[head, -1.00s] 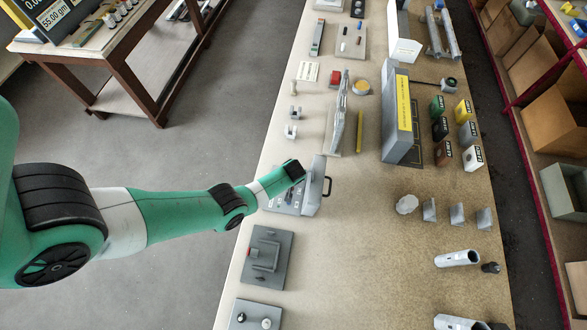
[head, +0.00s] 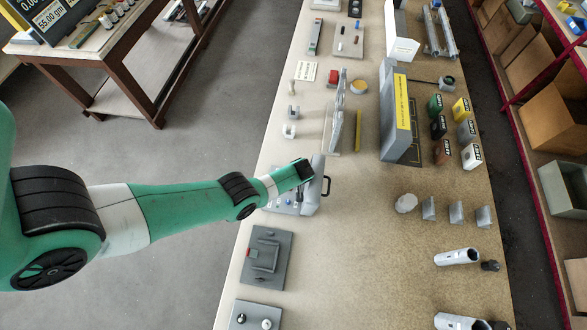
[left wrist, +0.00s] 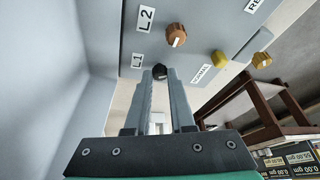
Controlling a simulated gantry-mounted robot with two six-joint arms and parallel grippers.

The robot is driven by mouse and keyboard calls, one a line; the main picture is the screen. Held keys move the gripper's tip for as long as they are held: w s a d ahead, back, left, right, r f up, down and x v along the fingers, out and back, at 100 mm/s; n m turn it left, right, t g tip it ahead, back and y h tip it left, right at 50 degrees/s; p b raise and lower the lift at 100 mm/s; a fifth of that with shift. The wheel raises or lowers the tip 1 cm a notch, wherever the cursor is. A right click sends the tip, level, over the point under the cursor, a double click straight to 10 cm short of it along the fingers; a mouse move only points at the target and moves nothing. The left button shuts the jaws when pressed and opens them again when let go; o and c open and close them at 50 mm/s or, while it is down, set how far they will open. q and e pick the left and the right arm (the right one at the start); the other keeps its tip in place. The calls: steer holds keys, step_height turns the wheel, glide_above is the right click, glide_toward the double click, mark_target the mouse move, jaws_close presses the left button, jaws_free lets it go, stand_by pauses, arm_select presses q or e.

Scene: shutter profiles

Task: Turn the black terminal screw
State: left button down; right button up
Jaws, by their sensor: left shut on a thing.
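The black terminal screw (left wrist: 160,70) sits on a grey panel (left wrist: 205,22) below and beside the label L1, in the left wrist view. My left gripper (left wrist: 161,78) is shut on this screw, with its fingertips either side of the head. A brown screw (left wrist: 176,34) is above it beside the label L2. In the head view my left gripper (head: 304,170) is over the grey box with a black handle (head: 326,186); the screws are hidden there by my arm. My right gripper is in neither view.
A plate with a raised grey frame (head: 266,257) lies nearer on the long bench (head: 345,270). A tall grey block with a yellow strip (head: 396,115) and thin upright pieces (head: 338,118) stand beyond. The bench right of the box is mostly clear.

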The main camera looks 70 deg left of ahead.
arm_select(q)
steer(key=c, duration=0.8)
jaws_free()
steer(key=shift+o, duration=0.2)
